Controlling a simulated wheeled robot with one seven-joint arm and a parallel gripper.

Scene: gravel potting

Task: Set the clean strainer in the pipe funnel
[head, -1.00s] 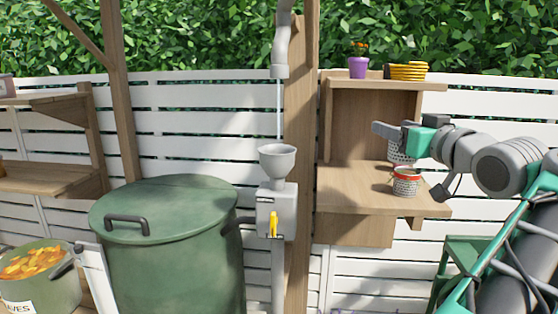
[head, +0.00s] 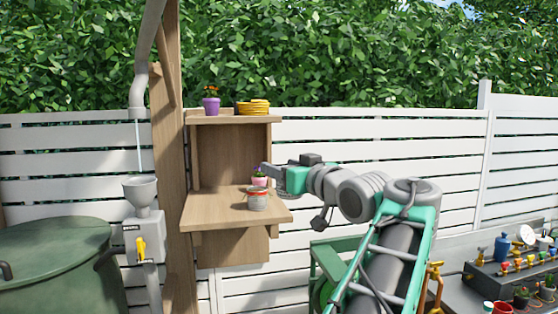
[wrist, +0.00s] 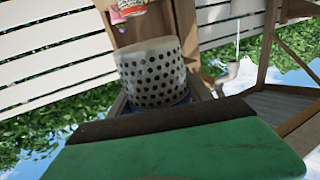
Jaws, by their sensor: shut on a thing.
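The strainer (wrist: 152,78), a pale cup with rows of dark holes, is in my gripper in the wrist view. My gripper (head: 272,177) is shut on it, in front of the right side of the wooden shelf. In the head view the strainer cannot be made out, apparently hidden by my gripper. The grey pipe funnel (head: 140,190) stands on a grey box with a yellow lever, left of the shelf and well apart from my gripper. A thin water stream falls into it from the downpipe (head: 137,95). The funnel's inside is hidden.
The shelf (head: 215,211) holds a red-rimmed can (head: 257,200) and a small pink pot (head: 259,180). A purple pot (head: 211,105) and yellow saucers (head: 252,107) stand on top. A wooden post (head: 167,180) rises between funnel and shelf. The green barrel (head: 60,265) is at left.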

